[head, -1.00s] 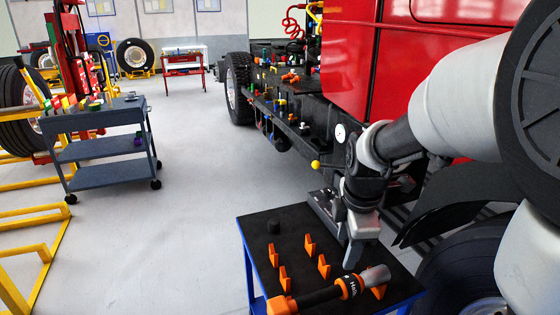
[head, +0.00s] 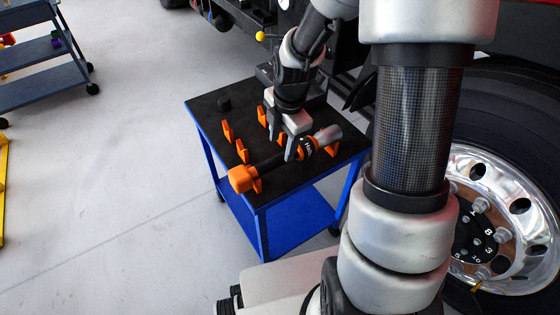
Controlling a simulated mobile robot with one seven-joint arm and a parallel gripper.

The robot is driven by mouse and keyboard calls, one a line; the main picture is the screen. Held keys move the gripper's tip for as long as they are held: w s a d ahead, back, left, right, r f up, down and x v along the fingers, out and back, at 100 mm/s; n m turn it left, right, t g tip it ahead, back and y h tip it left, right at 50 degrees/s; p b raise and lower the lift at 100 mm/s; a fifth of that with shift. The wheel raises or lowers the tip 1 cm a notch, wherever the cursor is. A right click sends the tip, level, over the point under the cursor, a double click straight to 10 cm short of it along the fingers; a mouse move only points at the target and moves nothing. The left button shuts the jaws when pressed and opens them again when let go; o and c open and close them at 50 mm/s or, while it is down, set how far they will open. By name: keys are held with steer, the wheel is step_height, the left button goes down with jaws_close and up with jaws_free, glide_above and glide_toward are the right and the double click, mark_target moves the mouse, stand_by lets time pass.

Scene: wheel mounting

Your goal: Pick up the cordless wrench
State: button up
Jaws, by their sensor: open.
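The cordless wrench (head: 269,164) is black and orange with a grey metal head. It lies across orange holders on a small table with a black top (head: 210,104) and blue legs. Its orange battery end points to the lower left and its metal head to the upper right. My gripper (head: 281,147) points down just over the wrench's middle, with its two grey fingers apart. One finger overlaps the wrench in the picture. I cannot tell whether the fingers touch it.
A truck wheel (head: 500,205) is close on the right. A blue-grey cart (head: 45,80) stands at upper left.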

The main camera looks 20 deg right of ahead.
mark_target(281, 156)
step_height(281, 156, down, 5)
steer(key=shift+w+f+b, duration=0.15)
steer(key=shift+f+b, duration=0.05)
steer(key=shift+b, duration=0.75)
steer(key=shift+r, duration=0.1)
jaws_close()
